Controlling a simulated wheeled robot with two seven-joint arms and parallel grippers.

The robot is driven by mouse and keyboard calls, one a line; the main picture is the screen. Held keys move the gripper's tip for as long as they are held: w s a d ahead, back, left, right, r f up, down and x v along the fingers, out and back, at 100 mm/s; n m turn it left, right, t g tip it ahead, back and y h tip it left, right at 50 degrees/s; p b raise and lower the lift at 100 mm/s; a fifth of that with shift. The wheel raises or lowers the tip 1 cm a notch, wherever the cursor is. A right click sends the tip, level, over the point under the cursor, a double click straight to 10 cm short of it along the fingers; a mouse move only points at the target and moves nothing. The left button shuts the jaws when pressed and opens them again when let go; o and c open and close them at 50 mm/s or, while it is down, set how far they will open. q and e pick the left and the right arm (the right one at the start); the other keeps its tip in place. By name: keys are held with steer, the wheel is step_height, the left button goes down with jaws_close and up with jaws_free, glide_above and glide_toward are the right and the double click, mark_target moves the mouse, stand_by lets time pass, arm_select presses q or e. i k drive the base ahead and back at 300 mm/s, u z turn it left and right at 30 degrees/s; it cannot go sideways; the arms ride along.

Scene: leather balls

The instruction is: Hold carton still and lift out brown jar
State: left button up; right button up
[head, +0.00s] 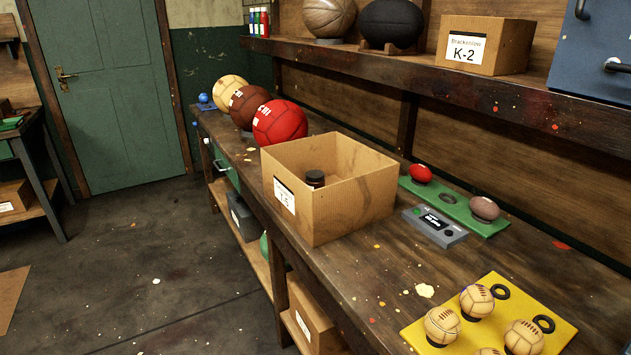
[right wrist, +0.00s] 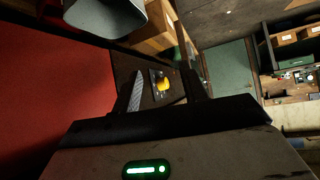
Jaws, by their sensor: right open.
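An open cardboard carton (head: 345,195) with a white label stands on the wooden workbench in the head view. A dark brown jar (head: 315,179) is inside it, near its left wall; only its upper part shows and its base is hidden. My right gripper (right wrist: 165,86) shows in the right wrist view, its fingers apart, with nothing seen between their tips. Neither gripper shows in the head view, so both are away from the carton there. My left gripper is in neither view.
Red (head: 280,122), brown and cream balls sit behind the carton on the bench (head: 375,285). A green tray (head: 470,215), a grey device (head: 435,227) and a yellow board (head: 410,333) with small balls lie to its right. A shelf (head: 430,75) overhangs the back.

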mark_target(314, 179)
steer(key=u, duration=1.3)
steer(key=i, duration=2.55)
steer(key=z, duration=3.05)
